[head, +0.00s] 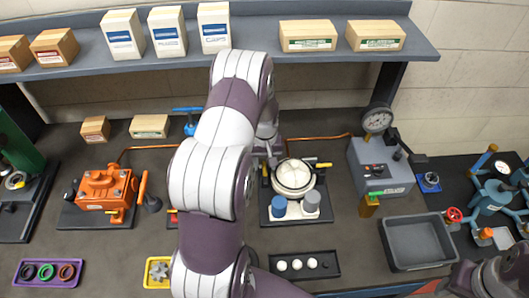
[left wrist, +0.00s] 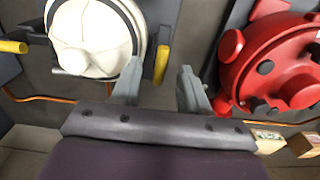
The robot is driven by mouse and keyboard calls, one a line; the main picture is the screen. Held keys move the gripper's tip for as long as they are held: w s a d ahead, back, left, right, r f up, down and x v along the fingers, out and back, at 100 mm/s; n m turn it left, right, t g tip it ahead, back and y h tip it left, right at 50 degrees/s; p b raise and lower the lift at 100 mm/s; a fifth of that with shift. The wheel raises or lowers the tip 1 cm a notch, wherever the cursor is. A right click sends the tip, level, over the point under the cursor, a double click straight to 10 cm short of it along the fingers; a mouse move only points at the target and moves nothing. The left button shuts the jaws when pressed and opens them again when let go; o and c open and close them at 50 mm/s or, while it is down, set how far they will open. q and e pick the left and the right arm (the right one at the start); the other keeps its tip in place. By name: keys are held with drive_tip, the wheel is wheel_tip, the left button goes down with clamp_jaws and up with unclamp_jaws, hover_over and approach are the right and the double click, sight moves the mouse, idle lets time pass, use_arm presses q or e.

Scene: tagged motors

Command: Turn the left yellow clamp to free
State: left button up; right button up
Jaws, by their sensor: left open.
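A round device with a white domed lid (head: 293,175) stands on a dark base right of my left arm. Its left yellow clamp (head: 265,169) points front to back, partly hidden by my gripper in the head view. Its right yellow clamp (head: 323,165) lies sideways. In the left wrist view, which is turned around, the left clamp (left wrist: 162,62) is upright and the right clamp (left wrist: 14,46) is at the left edge. My left gripper (head: 268,158) is open; in the wrist view its fingers (left wrist: 159,88) are apart, with the left clamp ahead between them. Contact cannot be told.
A red machine (left wrist: 272,62) stands beside the device, mostly hidden by my arm in the head view. Blue and grey cylinders (head: 279,207) stand before the lid. A gauge unit (head: 380,160) and grey bin (head: 418,241) are to the right. A copper pipe (head: 320,138) runs behind.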

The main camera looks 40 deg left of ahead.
sight(265, 167)
use_arm(q)
wheel_tip(265, 167, up, 11)
drive_tip(key=b, duration=0.2)
drive_tip(key=shift+f+b, duration=0.15)
drive_tip(key=shift+b, duration=0.2)
drive_tip(key=s+d+f+m+b, duration=0.2)
drive_tip(key=s+d+m, duration=0.2)
drive_tip(key=s+d, duration=0.2)
drive_tip(key=s+d+f+m+t+b, duration=0.1)
drive_tip(key=s+d+f+m+b, duration=0.1)
drive_tip(key=s+d, duration=0.4)
drive_tip(key=d+m+b, duration=0.1)
drive_tip(key=d+m, duration=0.1)
drive_tip(key=d, duration=0.3)
drive_tip(key=shift+s+f, duration=0.3)
drive_tip(key=shift+s, duration=0.1)
drive_tip(key=shift+s+d, duration=0.1)
drive_tip(key=shift+d, duration=0.1)
drive_tip(key=shift+a, duration=0.1)
